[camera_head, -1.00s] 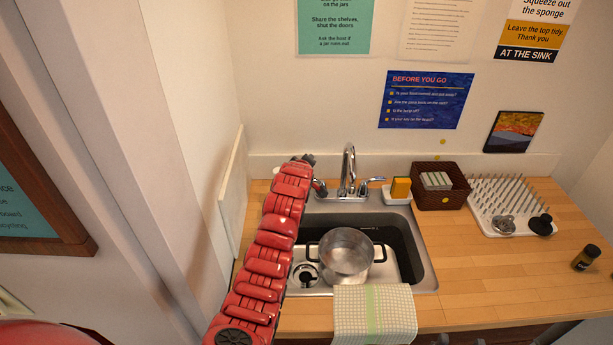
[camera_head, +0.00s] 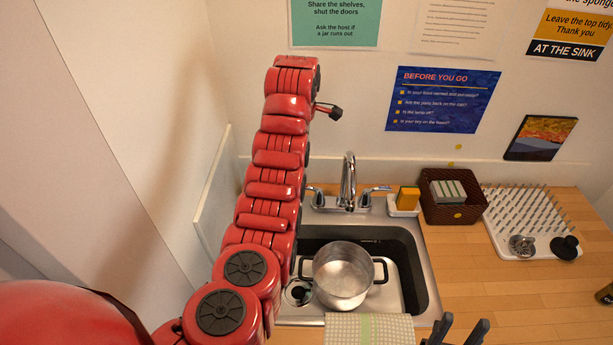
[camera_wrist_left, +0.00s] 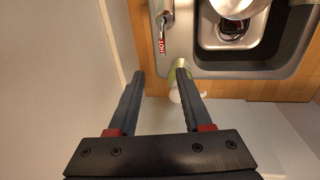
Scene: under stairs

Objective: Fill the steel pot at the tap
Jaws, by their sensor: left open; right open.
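The steel pot (camera_head: 342,274) with two black handles stands upright in the sink (camera_head: 421,262), in front of the chrome tap (camera_head: 348,181). It looks empty, and I see no water running. A tap lever (camera_wrist_left: 164,20) with a red HOT label shows in the left wrist view, beyond my open, empty left gripper (camera_wrist_left: 158,72). The pot (camera_wrist_left: 236,6) is cut off at that view's top. In the head view my left arm rises past the sink's left side, largely hiding its gripper. My right gripper (camera_head: 460,328) is open and empty at the bottom edge, right of the towel.
A checked towel (camera_head: 369,329) hangs at the sink's front. A yellow sponge (camera_head: 408,198) in a white dish, a brown basket (camera_head: 436,211) and a spiked drying rack (camera_head: 499,233) stand right of the tap. A green-and-white object (camera_wrist_left: 175,95) is partly behind a left finger.

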